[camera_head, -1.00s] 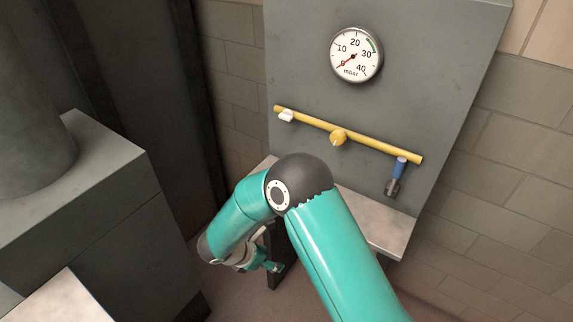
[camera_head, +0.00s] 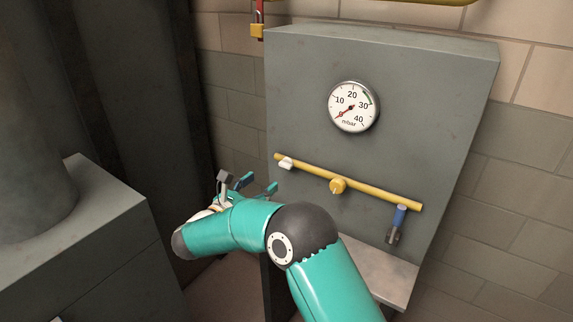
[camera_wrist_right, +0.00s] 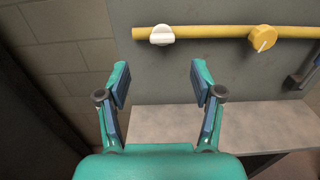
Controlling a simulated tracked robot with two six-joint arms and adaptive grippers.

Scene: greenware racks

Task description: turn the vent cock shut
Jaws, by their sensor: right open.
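A yellow pipe (camera_head: 365,193) crosses the grey panel. It carries a white knob (camera_head: 286,163) at its left end, a round yellow knob (camera_head: 338,185) mid-way and a blue-handled lever (camera_head: 398,218) hanging down at its right end. None is labelled, so I cannot tell which is the vent cock. In the right wrist view the white knob (camera_wrist_right: 161,35) lies lengthwise along the pipe, straight ahead of my fingers. My right gripper (camera_head: 259,185) is open and empty, left of and a little below the white knob, apart from it. My left gripper is out of view.
A round gauge (camera_head: 353,107) above the pipe has its red needle near the low end. A pale shelf (camera_head: 375,268) juts out below the panel. A grey cabinet (camera_head: 90,230) stands at the left. A brass padlock (camera_head: 257,32) hangs at the upper left.

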